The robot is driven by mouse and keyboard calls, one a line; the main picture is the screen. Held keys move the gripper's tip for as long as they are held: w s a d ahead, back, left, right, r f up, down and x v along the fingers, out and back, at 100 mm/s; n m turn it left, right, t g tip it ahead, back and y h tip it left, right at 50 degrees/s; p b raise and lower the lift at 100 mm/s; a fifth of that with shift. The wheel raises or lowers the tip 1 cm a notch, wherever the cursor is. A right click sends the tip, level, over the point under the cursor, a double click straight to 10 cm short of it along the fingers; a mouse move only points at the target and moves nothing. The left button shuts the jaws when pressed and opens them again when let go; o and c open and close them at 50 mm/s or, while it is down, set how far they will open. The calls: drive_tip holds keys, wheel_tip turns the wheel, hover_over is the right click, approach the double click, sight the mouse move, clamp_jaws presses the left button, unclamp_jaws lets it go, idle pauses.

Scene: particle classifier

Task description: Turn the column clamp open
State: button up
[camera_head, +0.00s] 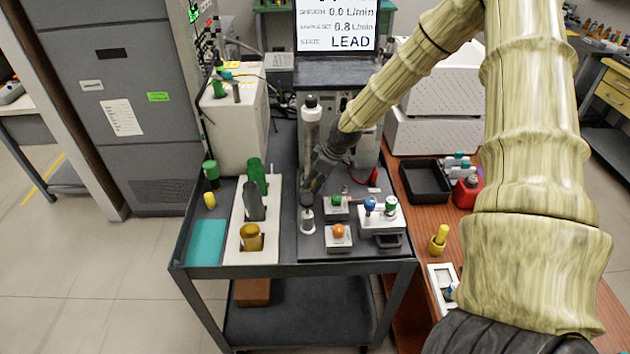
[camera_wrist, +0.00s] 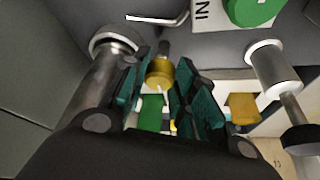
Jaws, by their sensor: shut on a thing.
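The column (camera_head: 311,128) is an upright, pale cylinder with a black cap on the instrument cart. In the wrist view a grey metal cylinder, which looks like the column (camera_wrist: 103,82), stands left of my fingers. A brass-coloured knob (camera_wrist: 160,73) on a short dark stem, apparently the column clamp, sits between my teal-padded fingers. My gripper (camera_wrist: 164,88) is shut on this knob. In the head view my gripper (camera_head: 314,180) is low beside the column, and the clamp is hidden behind it. How far the clamp is turned cannot be told.
Below my gripper stands a small metal cylinder with a dark top (camera_head: 307,216). An orange-knob block (camera_head: 338,239) and a white block with blue and green knobs (camera_head: 381,222) are to the right. A white rack (camera_head: 262,216) holds green, grey and amber vessels on the left.

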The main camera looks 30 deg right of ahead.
drive_tip(key=o, duration=1)
drive_tip(key=shift+d, duration=0.1)
drive_tip(key=shift+o, duration=0.2)
drive_tip(key=shift+v, duration=3.95)
